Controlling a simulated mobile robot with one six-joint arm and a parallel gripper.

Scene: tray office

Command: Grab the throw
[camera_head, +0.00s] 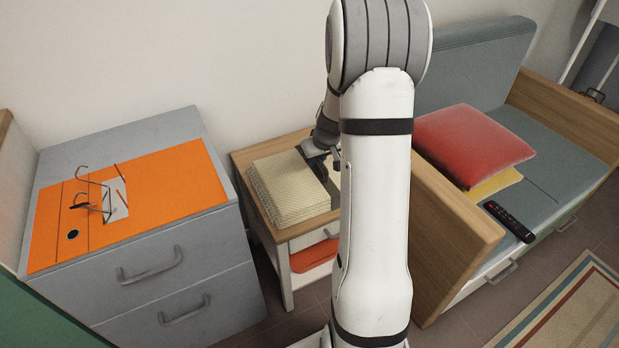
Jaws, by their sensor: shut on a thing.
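The throw (284,182) is a cream, textured, folded stack of cloth. It lies on a small wooden-topped side table (243,163) between the grey drawer unit and the sofa. My gripper (322,168) is at the right edge of the throw, shut on it. My arm hides part of the gripper and the table's right side, so the fingertips show only in part. The throw appears to rest on the tabletop.
A grey drawer unit (185,265) stands left, with an orange mat (160,200) and wire hooks (88,195) on it. An orange item (312,257) lies on the table's lower shelf. The sofa (570,150) at right holds a red cushion (470,145), a yellow cloth (497,184) and a remote (509,221).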

